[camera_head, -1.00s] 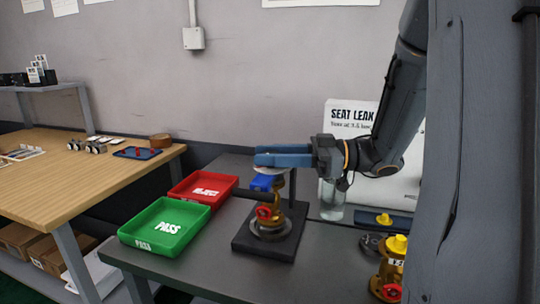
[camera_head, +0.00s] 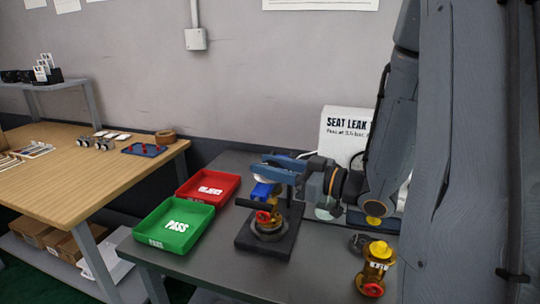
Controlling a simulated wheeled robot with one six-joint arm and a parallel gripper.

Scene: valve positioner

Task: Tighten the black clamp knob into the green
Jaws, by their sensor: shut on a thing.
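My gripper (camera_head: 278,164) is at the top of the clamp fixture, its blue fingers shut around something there. The black clamp knob cannot be made out; the fingers hide that spot. A pale grey round piece (camera_head: 262,172) shows just under the fingers. Below are a blue block (camera_head: 263,191), a black bar (camera_head: 252,204) sticking out left, and a brass valve (camera_head: 268,220) with a red handwheel (camera_head: 263,217). The valve stands upright on a black base plate (camera_head: 262,245). No green mark shows on the fixture.
A green PASS tray (camera_head: 172,247) and a red REJECT tray (camera_head: 194,203) sit left of the fixture on the dark bench (camera_head: 215,265). Another brass valve (camera_head: 376,268) with a yellow top stands at the right. A white seat leak sign (camera_head: 340,128) stands behind.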

